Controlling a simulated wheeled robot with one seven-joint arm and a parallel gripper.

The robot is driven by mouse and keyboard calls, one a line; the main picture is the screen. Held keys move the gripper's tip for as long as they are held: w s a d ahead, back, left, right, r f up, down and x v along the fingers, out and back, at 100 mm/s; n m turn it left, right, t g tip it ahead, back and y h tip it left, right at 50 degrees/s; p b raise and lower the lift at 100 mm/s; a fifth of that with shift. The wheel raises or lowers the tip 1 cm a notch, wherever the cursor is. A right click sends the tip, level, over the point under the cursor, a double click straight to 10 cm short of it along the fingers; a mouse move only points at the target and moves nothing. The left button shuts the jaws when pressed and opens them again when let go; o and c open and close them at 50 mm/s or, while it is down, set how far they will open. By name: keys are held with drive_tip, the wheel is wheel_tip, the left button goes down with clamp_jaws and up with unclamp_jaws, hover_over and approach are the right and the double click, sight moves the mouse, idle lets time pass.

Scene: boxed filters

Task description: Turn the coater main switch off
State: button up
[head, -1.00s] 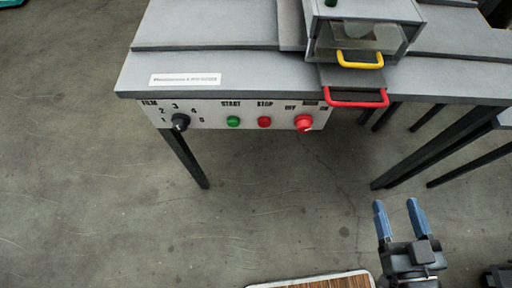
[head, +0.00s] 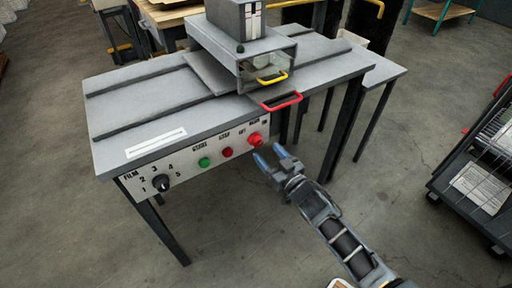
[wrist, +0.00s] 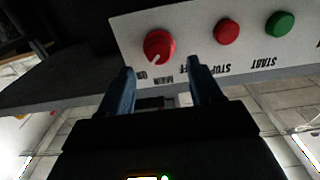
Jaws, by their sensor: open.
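The coater's main switch is a red round knob (head: 255,139) at the right end of the white control panel (head: 178,177). In the wrist view the knob (wrist: 159,46) appears upside down, and its white mark points down-left, toward the ON label. My gripper (head: 268,155) is open and empty, just in front of the panel near the knob. In the wrist view its blue fingers (wrist: 160,68) show below the knob, one toward each side. I see no clear contact with it.
A red stop button (head: 227,152), a green start button (head: 204,162) and a black film dial (head: 161,182) share the panel. A red handle (head: 282,103) juts out above the knob. A dark rack cart (head: 480,165) stands at the right.

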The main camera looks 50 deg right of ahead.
sight(259, 143)
drive_tip(key=shift+p+x, duration=0.3)
drive_tip(key=shift+x, duration=2.35)
drive_tip(key=c, duration=0.8)
